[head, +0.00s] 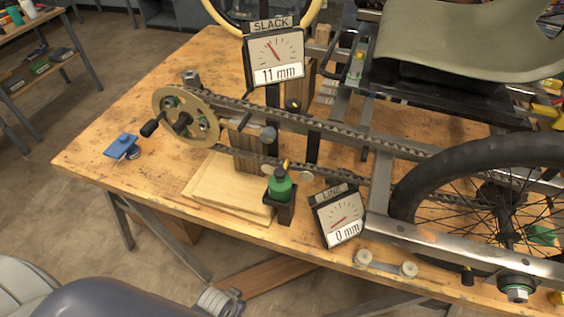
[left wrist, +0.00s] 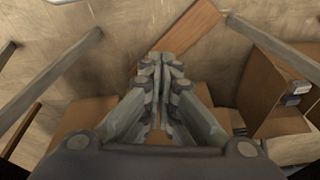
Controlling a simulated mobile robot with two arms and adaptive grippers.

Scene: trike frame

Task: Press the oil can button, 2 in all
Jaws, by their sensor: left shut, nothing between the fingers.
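The green oil can (head: 280,186) stands upright in a dark holder on the workbench, in front of the wooden block, with a small yellow-orange tip on top. Its button cannot be told apart clearly at this size. My left gripper shows in the left wrist view (left wrist: 160,62), with its fingers together and nothing between them. It points down past the bench toward the floor and some boxes. In the head view my left arm comes in at the bottom left, in front of the bench edge and apart from the can. My right gripper is not in view.
A "SLACK" gauge (head: 274,60) reads 11 mm and a second gauge (head: 340,217) beside the can reads 0 mm. The chain and chainring (head: 186,117) run behind the can to the wheel (head: 480,190). A blue part (head: 122,147) lies at left. The bench's left corner is mostly clear.

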